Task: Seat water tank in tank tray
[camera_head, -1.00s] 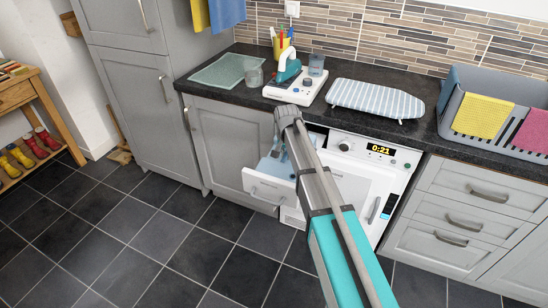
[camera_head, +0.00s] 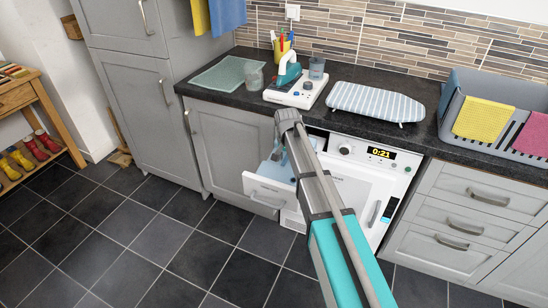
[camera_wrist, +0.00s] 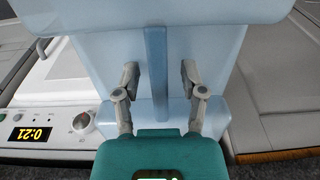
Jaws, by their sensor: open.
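The pale blue, see-through water tank (camera_wrist: 100,60) fills the middle of the wrist view, with a darker blue upright rib (camera_wrist: 157,60). My gripper (camera_wrist: 160,75) is open, its two fingers on either side of the rib with visible gaps. In the head view the blue tank (camera_head: 272,170) shows at the pulled-out white tray (camera_head: 270,192) at the left of the white machine. My arm partly covers that spot and hides the gripper there. How deep the tank sits in the tray cannot be told.
The white machine (camera_head: 352,190) shows 0:21 beside a knob. The dark worktop (camera_head: 330,122) above holds an iron on its base (camera_head: 295,92), a glass (camera_head: 254,77), an ironing board (camera_head: 375,102) and a grey rack (camera_head: 450,95). The tiled floor in front is clear.

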